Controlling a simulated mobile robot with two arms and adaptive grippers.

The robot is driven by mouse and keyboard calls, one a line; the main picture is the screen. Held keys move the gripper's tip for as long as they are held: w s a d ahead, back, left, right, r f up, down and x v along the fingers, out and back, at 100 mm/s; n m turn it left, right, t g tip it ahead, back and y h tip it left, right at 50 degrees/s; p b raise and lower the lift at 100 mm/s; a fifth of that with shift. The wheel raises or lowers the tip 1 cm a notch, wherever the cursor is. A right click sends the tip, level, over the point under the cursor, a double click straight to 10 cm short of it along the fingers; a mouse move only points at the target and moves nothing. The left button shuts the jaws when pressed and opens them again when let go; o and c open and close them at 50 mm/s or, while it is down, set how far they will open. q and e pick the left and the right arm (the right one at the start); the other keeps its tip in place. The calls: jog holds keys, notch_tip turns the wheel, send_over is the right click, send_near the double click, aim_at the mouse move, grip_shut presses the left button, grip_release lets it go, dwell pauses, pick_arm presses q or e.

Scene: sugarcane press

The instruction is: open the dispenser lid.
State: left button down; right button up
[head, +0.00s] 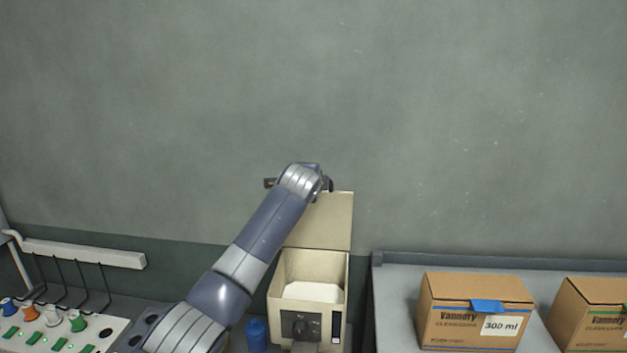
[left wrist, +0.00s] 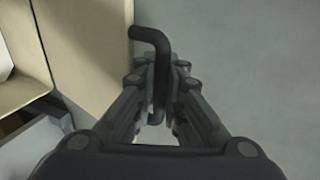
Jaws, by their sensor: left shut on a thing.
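The cream dispenser (head: 308,300) stands at the bottom centre of the head view, with a dark knob on its front. Its lid (head: 328,222) stands upright at the back, and the white inside shows. My left gripper (head: 325,185) is at the lid's top left corner, partly hidden behind my wrist. In the left wrist view, my left gripper (left wrist: 160,115) is shut on the dark bent lid handle (left wrist: 162,70). The lid (left wrist: 90,50) fills the upper left there. My right gripper is in neither view.
Two cardboard boxes (head: 475,312) (head: 592,315) stand on the grey counter (head: 400,290) at right. A blue bottle (head: 256,335) is left of the dispenser. A panel with coloured knobs (head: 60,330) is at lower left. The grey wall (head: 450,120) is behind.

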pick_arm(q)
jog(key=c, duration=1.7)
grip_release()
jog(key=shift+s+r, duration=0.1)
jog(key=shift+r, duration=0.15)
jog(key=shift+o, duration=0.2)
jog(key=shift+s, duration=0.1)
jog(key=shift+f, duration=0.1)
jog(key=v, duration=1.2)
jog(key=shift+a, duration=0.1)
